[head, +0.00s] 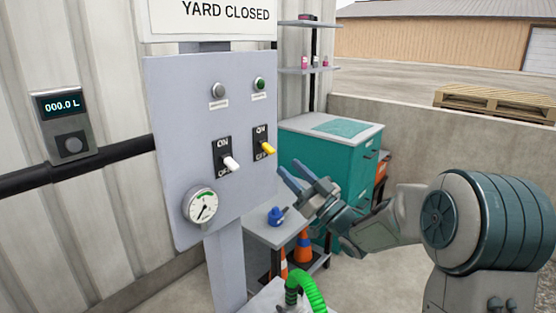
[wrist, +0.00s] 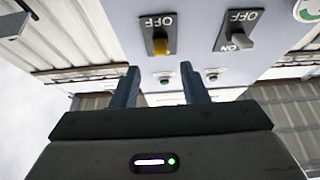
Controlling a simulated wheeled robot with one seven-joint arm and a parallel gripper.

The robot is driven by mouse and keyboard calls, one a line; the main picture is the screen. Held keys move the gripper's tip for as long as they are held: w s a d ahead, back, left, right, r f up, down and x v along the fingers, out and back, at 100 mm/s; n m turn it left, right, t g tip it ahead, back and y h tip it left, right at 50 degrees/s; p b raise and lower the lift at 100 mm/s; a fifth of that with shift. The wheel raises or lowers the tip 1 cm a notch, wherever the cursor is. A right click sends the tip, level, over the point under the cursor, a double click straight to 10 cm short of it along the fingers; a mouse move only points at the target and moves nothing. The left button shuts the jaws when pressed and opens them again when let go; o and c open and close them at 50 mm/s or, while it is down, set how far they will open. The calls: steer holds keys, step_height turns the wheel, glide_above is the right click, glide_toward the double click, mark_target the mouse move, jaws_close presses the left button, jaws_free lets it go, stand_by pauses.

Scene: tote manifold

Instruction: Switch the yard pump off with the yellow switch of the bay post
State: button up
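The bay post's grey panel (head: 175,105) carries the yellow switch (head: 266,148) on a black ON/OFF plate, ON at the top, to the right of a white switch (head: 230,163). I cannot tell which way the yellow lever is set. My gripper (head: 289,173) is open and empty, to the right of the yellow switch and a little lower in the head view, apart from it. In the upside-down wrist view, the yellow switch (wrist: 160,46) shows beyond the gap between my open fingers (wrist: 157,70). Its OFF label is visible there.
A green lamp (head: 258,83) and a grey lamp (head: 218,90) sit above the switches, a gauge (head: 202,206) below. A wall meter (head: 65,125) reads 000.0 L. A teal cabinet (head: 315,160) and a low table (head: 260,231) with a blue item (head: 276,215) stand behind my gripper.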

steer(key=v, duration=0.6)
steer(key=s+d+r+m+g+h+p, duration=0.15)
steer(key=d+m+h+p, duration=0.3)
steer(key=h, duration=0.45)
steer(key=s+d+m+g+h+p, duration=0.15)
steer(key=d+m+h+p, duration=0.3)
steer(key=h, duration=0.45)
steer(key=s+f+m+g+h+p, duration=0.1)
steer(key=s+g+p, duration=0.4)
steer(key=s, duration=1.9)
steer(key=g, duration=0.4)
steer(key=shift+f+m, duration=0.2)
steer(key=shift+m, duration=0.1)
